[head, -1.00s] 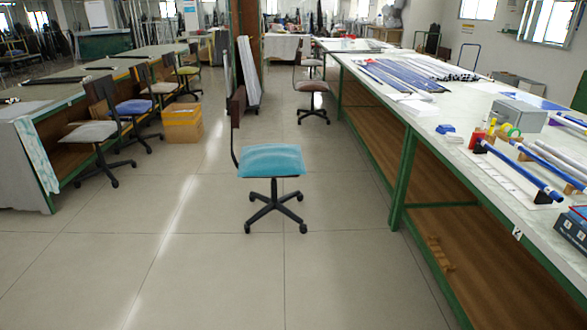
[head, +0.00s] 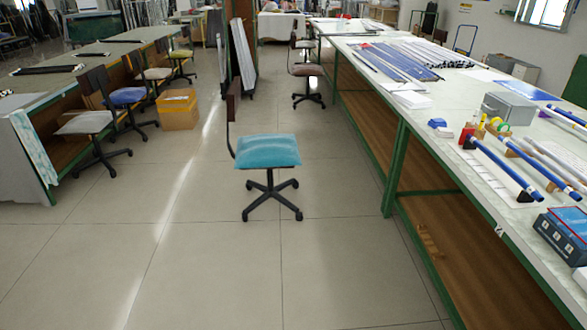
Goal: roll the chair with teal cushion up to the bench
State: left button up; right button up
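The chair with the teal cushion (head: 267,151) stands upright on its wheeled black base in the open aisle, near the middle of the head view. Its backrest is on the left side of the seat, seen edge-on. The bench (head: 420,124), with a pale top and green legs, runs along the right side. A strip of bare floor lies between the chair and the bench. Neither of my grippers shows in the head view.
A brown chair (head: 306,70) stands farther back beside the bench. Several chairs and a cardboard box (head: 178,109) line the left bench (head: 30,104). Blue rods (head: 508,167) and a grey box (head: 510,107) lie on the right bench. The floor (head: 215,270) in front is clear.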

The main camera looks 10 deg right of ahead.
aim_at(270, 192)
jog(key=i+l+z, duration=0.15)
jog(key=i, duration=2.8)
